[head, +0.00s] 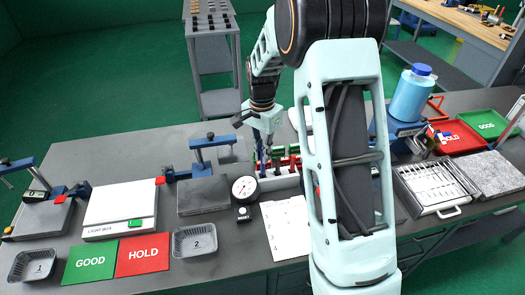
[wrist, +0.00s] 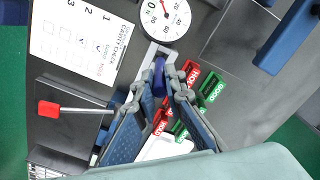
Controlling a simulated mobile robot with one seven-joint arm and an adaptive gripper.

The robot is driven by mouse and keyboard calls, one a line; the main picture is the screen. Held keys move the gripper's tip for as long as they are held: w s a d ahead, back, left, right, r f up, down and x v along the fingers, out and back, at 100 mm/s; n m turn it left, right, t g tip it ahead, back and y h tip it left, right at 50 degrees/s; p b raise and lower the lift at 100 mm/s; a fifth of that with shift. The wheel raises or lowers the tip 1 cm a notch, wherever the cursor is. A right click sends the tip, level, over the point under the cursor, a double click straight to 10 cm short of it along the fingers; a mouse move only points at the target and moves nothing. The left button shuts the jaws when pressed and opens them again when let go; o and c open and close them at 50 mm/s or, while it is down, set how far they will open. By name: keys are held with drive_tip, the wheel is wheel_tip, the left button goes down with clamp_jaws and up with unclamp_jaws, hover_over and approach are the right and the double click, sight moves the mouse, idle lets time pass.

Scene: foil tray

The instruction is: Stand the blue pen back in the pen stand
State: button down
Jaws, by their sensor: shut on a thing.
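My gripper (head: 263,150) is over the bench behind the dial gauge. In the wrist view my gripper (wrist: 163,90) has its fingers closed on the blue pen (wrist: 159,72), of which only a short part shows between the fingertips. The pen (head: 260,165) also shows in the head view as a narrow blue shape below the fingers.
The dial gauge (head: 245,188) stands close in front-left of the gripper. A paper checklist (head: 286,228) lies in front of the rack. Grey trays, a light box (head: 120,205) and green and red mats (head: 143,254) are on the left. My arm hides the bench right of the rack.

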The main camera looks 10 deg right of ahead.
sight(262, 173)
drive_tip(key=shift+f+b, duration=0.95)
drive_tip(key=shift+f, duration=0.75)
drive_tip(key=shift+f+b, duration=0.4)
drive_tip(key=shift+f, duration=0.1)
drive_tip(key=c, duration=1.9)
unclamp_jaws()
drive_tip(key=shift+r, duration=0.15)
drive_tip(key=shift+r+p, duration=2)
drive_tip(key=shift+r, duration=0.95)
drive_tip(key=shift+f, duration=0.1)
